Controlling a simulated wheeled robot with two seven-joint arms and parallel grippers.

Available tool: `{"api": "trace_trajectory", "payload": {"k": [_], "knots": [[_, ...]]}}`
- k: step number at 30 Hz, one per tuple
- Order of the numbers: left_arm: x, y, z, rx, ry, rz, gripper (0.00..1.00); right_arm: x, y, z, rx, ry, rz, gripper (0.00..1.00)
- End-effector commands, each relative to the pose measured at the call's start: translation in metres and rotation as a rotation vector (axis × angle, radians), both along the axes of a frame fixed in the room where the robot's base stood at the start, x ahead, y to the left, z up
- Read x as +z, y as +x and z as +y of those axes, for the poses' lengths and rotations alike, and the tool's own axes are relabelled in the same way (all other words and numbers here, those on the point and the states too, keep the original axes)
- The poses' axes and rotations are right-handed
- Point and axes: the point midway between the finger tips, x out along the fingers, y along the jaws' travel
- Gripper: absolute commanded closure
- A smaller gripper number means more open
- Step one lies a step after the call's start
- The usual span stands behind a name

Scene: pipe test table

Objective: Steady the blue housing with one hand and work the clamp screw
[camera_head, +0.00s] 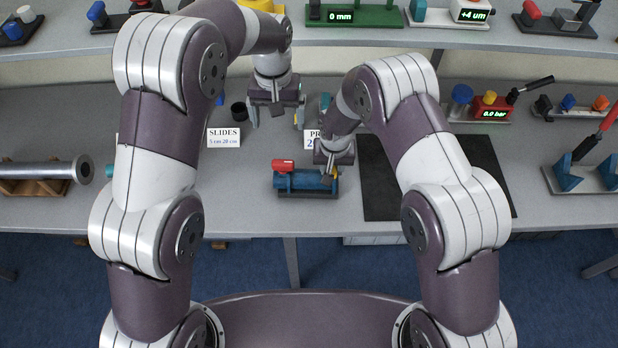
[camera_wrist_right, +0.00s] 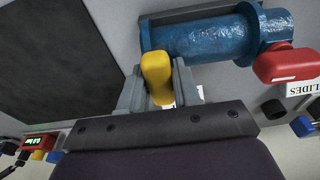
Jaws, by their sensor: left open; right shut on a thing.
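The blue housing (camera_head: 299,181) lies on a dark base at the table's middle, with a red part (camera_head: 283,165) at its left end. It also shows in the right wrist view (camera_wrist_right: 195,38), lying crosswise. My right gripper (camera_wrist_right: 158,88) is shut on a yellow knob (camera_wrist_right: 157,72) beside the housing's end; I take this knob for the clamp screw. The fingers stand on both sides of it. In the head view my right gripper (camera_head: 331,172) partly covers that end. My left gripper (camera_head: 276,117) is open and empty, behind the housing and apart from it.
A SLIDES sign (camera_head: 223,138) and a small black cup (camera_head: 239,111) stand behind and left of the housing. A second sign (camera_head: 313,141) is partly hidden by my right arm. A black mat (camera_head: 425,190) lies bare at right. A shelf (camera_head: 350,38) with devices crosses the back.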

Motion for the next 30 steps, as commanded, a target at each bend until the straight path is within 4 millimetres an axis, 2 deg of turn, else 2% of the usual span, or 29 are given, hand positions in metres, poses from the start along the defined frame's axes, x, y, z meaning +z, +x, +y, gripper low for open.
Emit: {"api": "trace_trajectory", "payload": {"k": [7,8,9,10,20,23,30], "knots": [[0.000,0.000,0.000,0.000,0.000,0.000,0.09,0.000,0.000,0.000,0.000,0.000,0.000,1.00],[0.000,0.000,0.000,0.000,0.000,0.000,0.09,0.000,0.000,0.000,0.000,0.000,0.000,0.58],[0.000,0.000,0.000,0.000,0.000,0.000,0.09,0.000,0.000,0.000,0.000,0.000,0.000,0.45],[0.000,0.000,0.000,0.000,0.000,0.000,0.09,0.000,0.000,0.000,0.000,0.000,0.000,0.38],[0.000,0.000,0.000,0.000,0.000,0.000,0.09,0.005,0.000,0.000,0.000,0.001,-0.002,0.38],[0.000,0.000,0.000,0.000,0.000,0.000,0.09,0.023,-0.001,0.001,0.000,0.002,-0.006,0.38],[-0.001,0.000,0.000,0.000,0.000,0.000,0.09,0.086,-0.012,0.001,-0.001,0.002,-0.004,0.38]]}}
